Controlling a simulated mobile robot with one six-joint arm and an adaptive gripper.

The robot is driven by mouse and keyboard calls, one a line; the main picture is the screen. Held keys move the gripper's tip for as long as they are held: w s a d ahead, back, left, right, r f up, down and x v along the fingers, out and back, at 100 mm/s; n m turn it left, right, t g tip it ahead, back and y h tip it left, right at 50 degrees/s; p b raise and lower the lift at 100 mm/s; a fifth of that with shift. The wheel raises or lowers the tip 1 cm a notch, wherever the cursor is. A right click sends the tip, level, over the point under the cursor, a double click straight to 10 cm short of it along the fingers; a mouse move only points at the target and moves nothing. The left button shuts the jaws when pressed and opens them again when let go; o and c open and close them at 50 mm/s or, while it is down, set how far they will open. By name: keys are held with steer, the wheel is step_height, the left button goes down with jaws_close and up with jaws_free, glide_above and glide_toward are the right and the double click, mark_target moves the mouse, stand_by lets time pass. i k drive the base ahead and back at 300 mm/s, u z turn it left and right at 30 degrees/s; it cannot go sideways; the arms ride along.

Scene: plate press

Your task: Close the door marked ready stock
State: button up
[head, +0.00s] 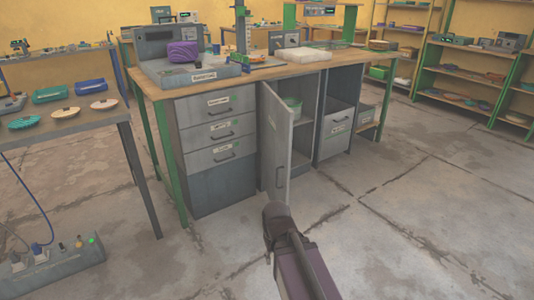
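A grey cabinet door (275,140) stands ajar in the middle of the workbench front, swung out toward me. Its left edge is at the cabinet and its free edge juts out on the right. A dark handle shows low on its outer face. I cannot read any marking on it. To its right the compartment (306,130) is open, with a shelf and a greenish container (293,104) partly hidden by the door. My arm reaches up from the bottom edge, in front of the door's lower end. I cannot make out my gripper or its fingers.
Labelled drawers (220,128) are left of the door, and another labelled front (337,130) is to its right. A side table (75,125) with dishes stands at left, a power strip (55,268) on the floor below. The floor at right is clear.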

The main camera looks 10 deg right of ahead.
mark_target(277, 117)
steer(key=z, duration=0.05)
steer(key=i, duration=0.9)
steer(key=z, duration=0.25)
